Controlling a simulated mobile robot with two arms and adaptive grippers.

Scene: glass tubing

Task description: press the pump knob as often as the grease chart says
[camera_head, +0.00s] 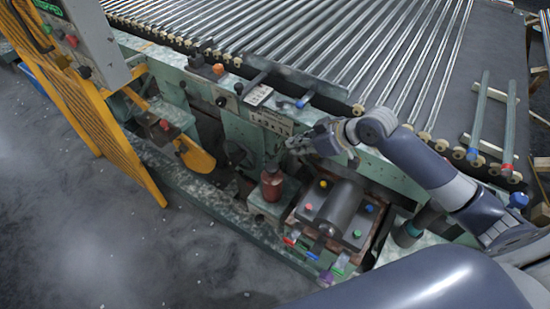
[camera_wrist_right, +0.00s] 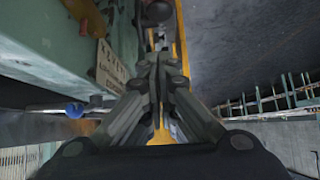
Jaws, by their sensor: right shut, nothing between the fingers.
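A red cylindrical pump body (camera_head: 272,186) stands on a green block at the front of the machine. Its top lies just below and left of my right gripper (camera_head: 290,144), which points left above it. The knob itself is not clear in the head view. In the wrist view the right gripper's fingers (camera_wrist_right: 160,65) are together and empty. A dark round knob (camera_wrist_right: 157,12) shows beyond their tips; I cannot tell if it is the pump's. A pale plate with dark marks (camera_head: 270,122), perhaps the grease chart, is on the machine's side; its text is unreadable. My left gripper is out of view.
A block with a dark cylinder (camera_head: 342,208) and several coloured caps stands right of the pump. Glass tubes (camera_head: 330,45) lie on rollers behind. A yellow guard (camera_head: 90,105) and a grey control box (camera_head: 85,35) stand at left. The floor at lower left is clear.

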